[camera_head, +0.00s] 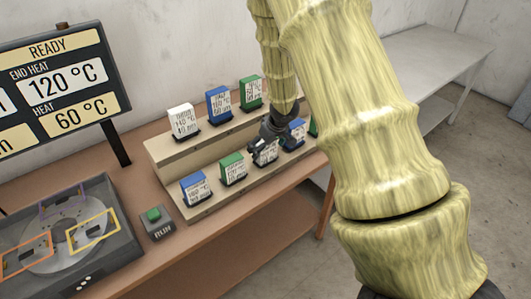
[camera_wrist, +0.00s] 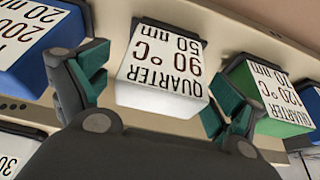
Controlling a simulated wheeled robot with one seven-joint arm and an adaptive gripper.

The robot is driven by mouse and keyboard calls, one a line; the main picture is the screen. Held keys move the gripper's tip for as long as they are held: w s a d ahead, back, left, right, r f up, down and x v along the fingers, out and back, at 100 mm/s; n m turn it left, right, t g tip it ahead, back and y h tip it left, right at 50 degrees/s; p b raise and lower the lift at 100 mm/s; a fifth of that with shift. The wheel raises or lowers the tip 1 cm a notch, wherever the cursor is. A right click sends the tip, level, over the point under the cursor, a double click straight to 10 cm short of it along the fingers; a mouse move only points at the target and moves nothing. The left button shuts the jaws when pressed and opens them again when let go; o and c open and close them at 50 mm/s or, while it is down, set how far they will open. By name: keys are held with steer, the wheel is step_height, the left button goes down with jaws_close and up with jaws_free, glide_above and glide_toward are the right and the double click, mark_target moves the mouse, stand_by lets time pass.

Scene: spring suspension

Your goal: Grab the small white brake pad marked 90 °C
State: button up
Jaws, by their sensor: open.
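The small white brake pad (camera_wrist: 160,72) reads "QUARTER 90 °C 50 nm", upside down in the wrist view. It stands in a row on the lower step of the rack, and shows partly behind my gripper in the head view (camera_head: 268,156). My gripper (camera_wrist: 155,88) is open, with one teal-padded finger on each side of the pad. I cannot tell whether either finger touches it. In the head view my gripper (camera_head: 264,146) is just above and around this pad, hiding part of it.
A green pad (camera_wrist: 265,98) marked 120 °C and a blue pad (camera_wrist: 40,35) marked 200 stand close on either side. The stepped rack (camera_head: 170,158) holds several other pads, including a white 140 °C one (camera_head: 182,121). A RUN button (camera_head: 153,214) and brake fixture (camera_head: 75,235) lie left.

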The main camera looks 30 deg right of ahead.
steer(key=shift+f, duration=0.15)
steer(key=c, duration=1.3)
